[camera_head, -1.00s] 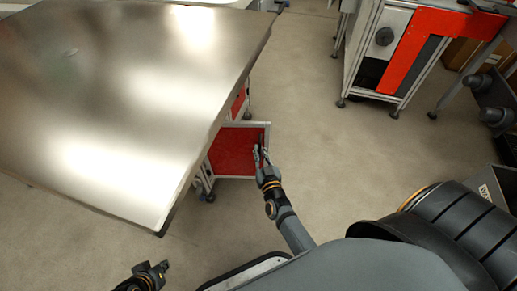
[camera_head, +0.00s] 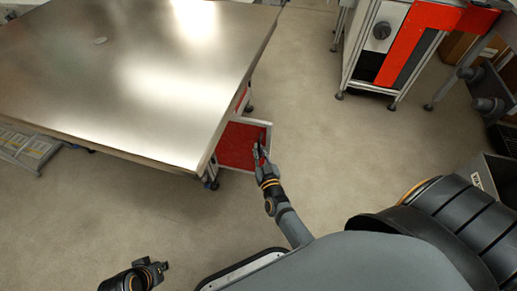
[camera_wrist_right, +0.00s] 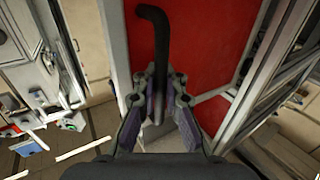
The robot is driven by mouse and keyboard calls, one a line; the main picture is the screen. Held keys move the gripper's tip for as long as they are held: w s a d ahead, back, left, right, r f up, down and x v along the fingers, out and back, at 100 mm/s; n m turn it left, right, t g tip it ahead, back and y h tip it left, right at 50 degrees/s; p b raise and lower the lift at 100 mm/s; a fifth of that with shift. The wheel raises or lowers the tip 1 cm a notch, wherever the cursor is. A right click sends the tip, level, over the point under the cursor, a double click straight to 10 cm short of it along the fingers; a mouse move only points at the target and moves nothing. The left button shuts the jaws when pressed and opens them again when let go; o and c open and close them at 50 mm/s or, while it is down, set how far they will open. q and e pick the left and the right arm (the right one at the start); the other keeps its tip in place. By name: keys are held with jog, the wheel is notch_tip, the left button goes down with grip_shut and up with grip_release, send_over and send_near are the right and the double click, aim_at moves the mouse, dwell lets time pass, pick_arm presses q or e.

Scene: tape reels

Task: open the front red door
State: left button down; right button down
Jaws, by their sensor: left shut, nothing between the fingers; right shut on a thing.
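The red door (camera_head: 236,146) in a grey frame stands swung out from under the near right corner of the metal table. In the right wrist view the red panel (camera_wrist_right: 202,50) fills the upper middle, with a black bent handle (camera_wrist_right: 155,45) on it. My right gripper (camera_head: 259,147) is at the door's outer edge. In the right wrist view its fingers (camera_wrist_right: 160,100) are shut around the lower part of the handle. My left gripper (camera_head: 163,266) is shut and empty, low over the floor at the lower left, away from the door.
The shiny metal table (camera_head: 110,90) fills the upper left, its edge close to the door. A framed cabinet (camera_head: 385,45) with an orange-red part stands at the upper right. Bare floor (camera_head: 330,150) lies between them. A black ridged object (camera_head: 460,225) is at the right.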

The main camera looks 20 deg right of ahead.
jog(key=shift+s+f, duration=0.15)
jog(key=c, duration=1.4)
grip_release()
jog(key=shift+s+d, duration=0.1)
jog(key=shift+d, duration=0.1)
jog(key=shift+s+a, duration=0.1)
jog(key=shift+s, duration=0.05)
jog(key=s, duration=0.4)
jog(key=s+a, duration=0.1)
jog(key=s, duration=0.2)
jog(key=shift+a, duration=0.1)
